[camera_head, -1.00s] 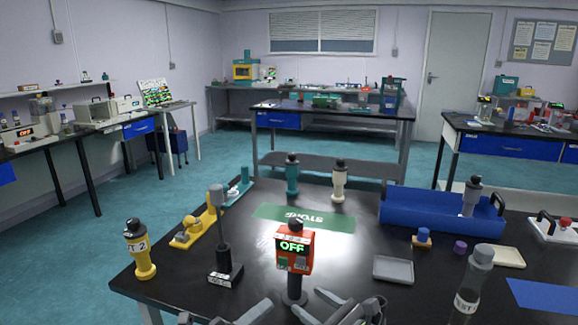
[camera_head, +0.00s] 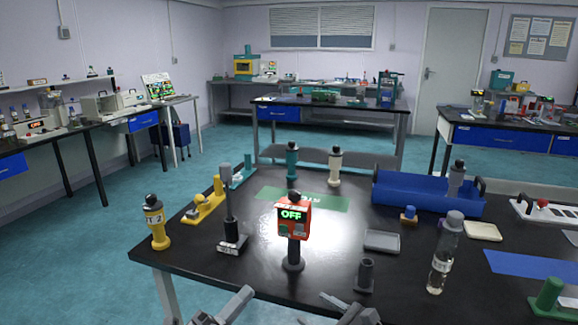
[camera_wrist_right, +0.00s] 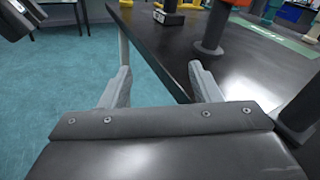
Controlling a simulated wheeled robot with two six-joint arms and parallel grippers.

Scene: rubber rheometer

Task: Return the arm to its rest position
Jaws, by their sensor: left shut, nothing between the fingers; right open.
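My left gripper (camera_head: 228,306) shows at the bottom edge of the head view, just off the near edge of the table. It is shut and empty. My right gripper (camera_head: 345,302) is to its right, only partly in the picture. In the right wrist view its two grey fingers (camera_wrist_right: 162,82) stand wide apart with nothing between them, beside the table edge and over the floor. Both arms are mostly out of the head view.
The black table (camera_head: 200,262) bears a red box reading OFF (camera_head: 294,216), a dark post (camera_head: 230,215), a yellow-based bottle (camera_head: 156,224), a grey cylinder (camera_head: 365,275), a clear bottle (camera_head: 444,255) and a blue tray (camera_head: 410,198). The floor at left is clear.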

